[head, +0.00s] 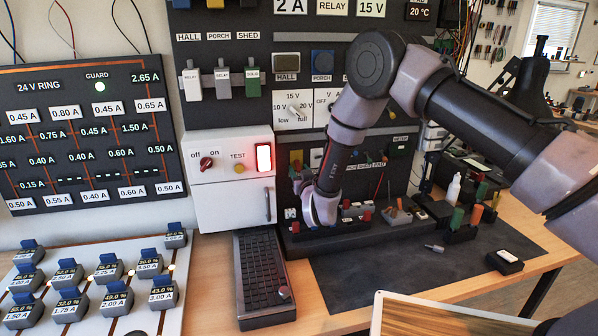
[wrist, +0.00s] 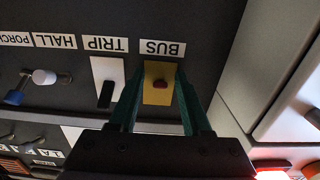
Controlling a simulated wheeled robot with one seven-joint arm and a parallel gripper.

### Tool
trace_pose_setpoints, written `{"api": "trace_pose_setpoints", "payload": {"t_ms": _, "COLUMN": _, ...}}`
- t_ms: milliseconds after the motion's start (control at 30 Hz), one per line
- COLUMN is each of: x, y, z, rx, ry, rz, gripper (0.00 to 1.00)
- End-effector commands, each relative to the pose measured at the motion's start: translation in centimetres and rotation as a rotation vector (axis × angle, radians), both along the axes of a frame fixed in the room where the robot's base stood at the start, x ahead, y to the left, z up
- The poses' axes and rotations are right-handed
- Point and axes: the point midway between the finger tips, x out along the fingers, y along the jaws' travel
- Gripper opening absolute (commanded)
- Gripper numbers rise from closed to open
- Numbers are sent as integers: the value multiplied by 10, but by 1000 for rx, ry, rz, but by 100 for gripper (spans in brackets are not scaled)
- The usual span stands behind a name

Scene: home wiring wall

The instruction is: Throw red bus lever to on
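In the wrist view, which shows the panel upside down, the red bus lever (wrist: 161,83) sits on a yellow plate (wrist: 158,97) beside the BUS label (wrist: 162,49). My gripper (wrist: 160,76) is open, its two green fingers spread on either side of the yellow plate with the lever between them. I see no finger clearly closed on the lever, and cannot tell whether one touches it. In the head view my arm reaches down to the lower wall panel and its end hides much of that area. The lever's on or off position is not clear.
Beside BUS is a black TRIP lever (wrist: 106,93) on a white plate, close to one finger.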

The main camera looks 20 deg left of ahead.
Motion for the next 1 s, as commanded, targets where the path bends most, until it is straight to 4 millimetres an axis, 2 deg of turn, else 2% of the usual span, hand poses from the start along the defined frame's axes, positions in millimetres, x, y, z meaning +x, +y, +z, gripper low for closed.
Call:
{"api": "trace_pose_setpoints", "payload": {"t_ms": 33, "x": 0, "y": 0, "z": 0, "rx": 0, "ry": 0, "rz": 0, "gripper": 27}}
{"api": "trace_pose_setpoints", "payload": {"t_ms": 100, "x": 0, "y": 0, "z": 0, "rx": 0, "ry": 0, "rz": 0, "gripper": 0}}
{"api": "trace_pose_setpoints", "payload": {"t_ms": 567, "x": -1, "y": -1, "z": 4, "rx": -28, "ry": 51, "rz": -1, "gripper": 0}}
{"api": "trace_pose_setpoints", "payload": {"t_ms": 1000, "x": -5, "y": -2, "z": 20, "rx": -206, "ry": 339, "rz": 2, "gripper": 0}}
